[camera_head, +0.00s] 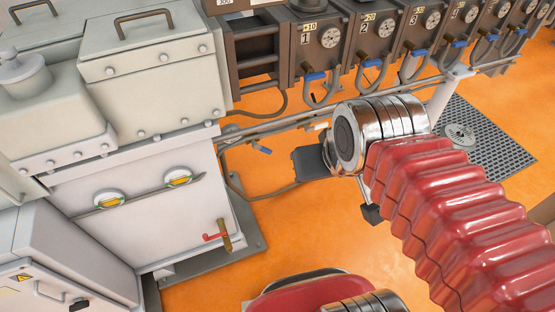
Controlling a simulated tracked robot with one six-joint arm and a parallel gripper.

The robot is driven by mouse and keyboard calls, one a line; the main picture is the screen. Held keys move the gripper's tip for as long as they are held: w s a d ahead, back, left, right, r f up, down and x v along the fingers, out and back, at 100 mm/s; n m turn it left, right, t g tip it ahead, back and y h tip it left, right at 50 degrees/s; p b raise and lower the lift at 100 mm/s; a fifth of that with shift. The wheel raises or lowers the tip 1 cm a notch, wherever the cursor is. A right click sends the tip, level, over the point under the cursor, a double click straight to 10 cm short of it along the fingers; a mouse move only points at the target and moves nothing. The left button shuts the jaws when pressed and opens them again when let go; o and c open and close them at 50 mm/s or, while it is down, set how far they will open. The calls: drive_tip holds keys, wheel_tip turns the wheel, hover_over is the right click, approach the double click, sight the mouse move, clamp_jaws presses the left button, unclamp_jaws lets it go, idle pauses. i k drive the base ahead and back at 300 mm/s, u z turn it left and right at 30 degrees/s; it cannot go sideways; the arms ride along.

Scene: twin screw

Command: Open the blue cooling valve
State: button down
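Several small blue valve handles show along the dark barrel housings. One blue handle (314,77) is under the box marked +10, and another blue handle (372,62) is under the +20 box. A separate blue valve handle (262,150) sits lower, on the pipe left of my arm. The frame does not show which one is the cooling valve. My gripper (340,190) is largely hidden behind the silver wrist joint. Dark parts show at its left and below it, right of the lower blue handle and apart from it. I cannot see whether its fingers are open.
A long horizontal pipe (290,131) runs below the housings. A red valve handle (214,237) is on the pale cabinet at lower left. A dark floor grate (490,145) lies at right. Orange floor (215,287) is open between cabinet and arm.

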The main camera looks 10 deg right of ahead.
sight(255, 146)
drive_tip(key=z, duration=0.15)
drive_tip(key=k, duration=1)
drive_tip(key=u, duration=1)
drive_tip(key=i, duration=0.95)
drive_tip(key=u, duration=0.05)
